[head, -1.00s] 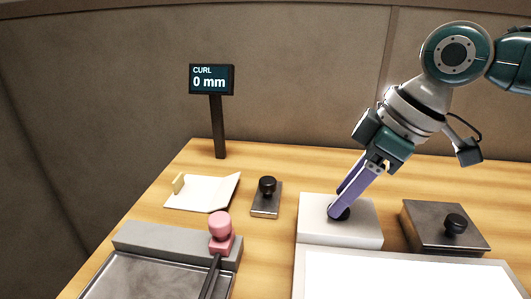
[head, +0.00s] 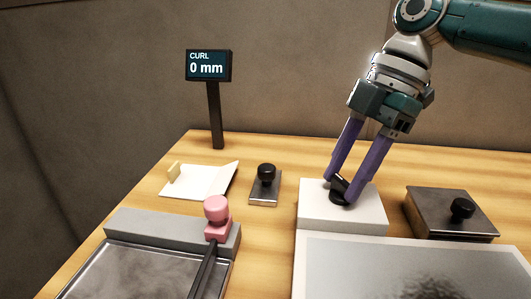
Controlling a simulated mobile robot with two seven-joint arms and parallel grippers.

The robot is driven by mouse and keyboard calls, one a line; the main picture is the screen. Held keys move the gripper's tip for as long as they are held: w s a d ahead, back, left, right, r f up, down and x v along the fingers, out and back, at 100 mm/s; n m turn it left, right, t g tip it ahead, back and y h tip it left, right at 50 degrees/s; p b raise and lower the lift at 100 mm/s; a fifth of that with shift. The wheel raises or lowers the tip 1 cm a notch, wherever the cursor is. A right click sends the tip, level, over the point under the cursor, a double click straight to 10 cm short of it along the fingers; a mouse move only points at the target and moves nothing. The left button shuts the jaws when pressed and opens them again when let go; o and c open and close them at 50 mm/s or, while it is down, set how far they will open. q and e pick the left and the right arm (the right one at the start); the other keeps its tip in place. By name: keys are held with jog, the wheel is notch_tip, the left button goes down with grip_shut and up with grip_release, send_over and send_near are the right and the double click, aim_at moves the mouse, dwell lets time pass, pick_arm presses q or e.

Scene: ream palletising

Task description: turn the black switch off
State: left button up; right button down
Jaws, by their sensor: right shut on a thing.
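The black switch (head: 338,197) sits on top of a white block (head: 366,213), right of the middle in the head view. It has a round black base and a short lever, partly covered by my fingers. My right gripper (head: 342,189) reaches down from the upper right, with its two purple fingers on either side of the lever and shut on it. The large panel (head: 400,262) in front of the block is grey and unlit, with a dark mottled patch near its lower edge. My left gripper is not in view.
A dark metal block with a black knob (head: 445,212) stands right of the switch block. A small knobbed weight (head: 264,188) and a white sheet (head: 205,181) lie to the left. A metal tray (head: 140,272) with a pink-knobbed bar (head: 217,215) is front left. A display (head: 208,66) reads CURL 0 mm.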

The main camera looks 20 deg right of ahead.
jog(key=shift+n, duration=0.6)
jog(key=shift+c, duration=1.7)
grip_release()
jog(key=v, duration=1)
jog(key=shift+w+b, duration=0.15)
jog(key=shift+b, duration=0.2)
jog(key=shift+a, duration=0.1)
